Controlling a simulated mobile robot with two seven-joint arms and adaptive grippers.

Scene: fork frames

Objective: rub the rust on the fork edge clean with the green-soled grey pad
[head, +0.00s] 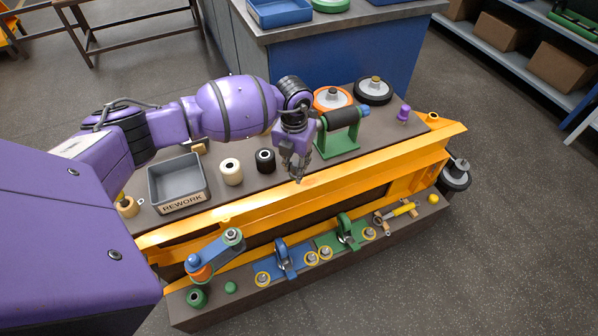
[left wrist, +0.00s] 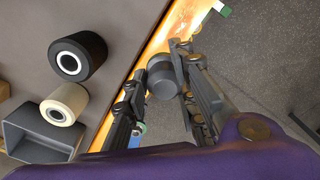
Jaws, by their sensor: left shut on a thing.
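The fork is a long yellow-orange beam (head: 380,168) lying along the bench in the head view. Its edge (left wrist: 156,45) runs up the left wrist view, with a reddish-brown rust patch (left wrist: 182,43) ahead of the gripper. My left gripper (head: 299,178) points down at the fork edge, near the middle of the beam. It is shut on a dark grey round pad (left wrist: 165,78), which sits between the fingers in the left wrist view. The green sole is hidden, and I cannot tell whether the pad touches the fork. My right gripper is in neither view.
A grey REWORK tray (head: 178,210), a white roller (head: 231,172) and a black roller (head: 265,161) stand left of the gripper. A dark roller on a green stand (head: 338,140) is close on its right. Blue and green brackets (head: 345,226) line the front ledge.

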